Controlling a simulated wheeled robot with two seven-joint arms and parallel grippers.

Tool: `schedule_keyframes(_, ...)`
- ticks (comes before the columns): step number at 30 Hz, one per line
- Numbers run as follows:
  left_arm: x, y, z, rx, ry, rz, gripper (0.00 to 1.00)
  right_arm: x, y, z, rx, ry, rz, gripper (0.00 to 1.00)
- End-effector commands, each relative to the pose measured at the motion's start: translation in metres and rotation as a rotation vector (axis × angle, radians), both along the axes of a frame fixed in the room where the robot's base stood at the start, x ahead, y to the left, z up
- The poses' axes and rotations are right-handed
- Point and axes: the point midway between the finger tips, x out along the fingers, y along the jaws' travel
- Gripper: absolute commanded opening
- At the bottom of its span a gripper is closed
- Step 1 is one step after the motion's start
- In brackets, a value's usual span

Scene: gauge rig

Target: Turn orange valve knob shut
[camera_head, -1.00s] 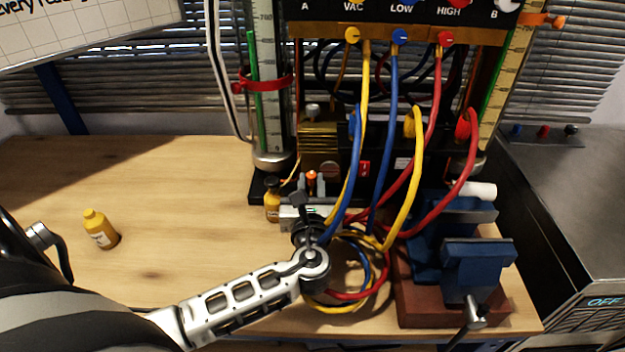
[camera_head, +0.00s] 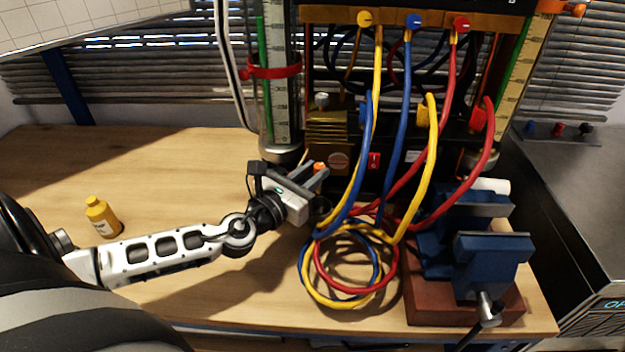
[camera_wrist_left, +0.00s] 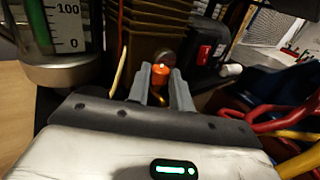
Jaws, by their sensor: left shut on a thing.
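The orange valve knob (camera_head: 319,167) is low at the front of the gauge rig, just left of the red switch. It also shows in the left wrist view (camera_wrist_left: 160,74), between the two grey fingers. My left gripper (camera_head: 309,178) comes in from the left and is shut on the knob. In the left wrist view its fingers (camera_wrist_left: 160,84) stand on either side of the knob. The gripper body and fingers hide most of the knob and its stem in the head view. My right gripper is out of view.
Yellow, blue and red hoses (camera_head: 350,262) hang and coil just right of my left gripper. A blue vise (camera_head: 488,262) stands at the right. A glass gauge column (camera_head: 278,85) rises behind. A yellow bottle (camera_head: 102,216) stands at the left; the table's back left is clear.

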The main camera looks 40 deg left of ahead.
Motion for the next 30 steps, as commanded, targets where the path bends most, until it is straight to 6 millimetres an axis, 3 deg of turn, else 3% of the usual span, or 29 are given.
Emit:
schedule_keyframes(15,0.0000,0.0005,0.0000,0.000,0.001,-0.022,0.00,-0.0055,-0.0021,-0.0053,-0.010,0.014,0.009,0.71)
schedule_keyframes(16,0.0000,0.0005,0.0000,0.000,0.001,-0.022,0.27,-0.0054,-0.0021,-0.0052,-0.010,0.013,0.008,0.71)
schedule_keyframes(18,0.0000,0.0005,0.0001,0.000,0.000,-0.022,0.43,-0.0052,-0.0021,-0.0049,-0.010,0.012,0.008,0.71)
schedule_keyframes(30,-0.0069,0.0015,-0.0011,0.000,0.001,-0.020,0.43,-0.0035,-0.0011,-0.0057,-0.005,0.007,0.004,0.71)
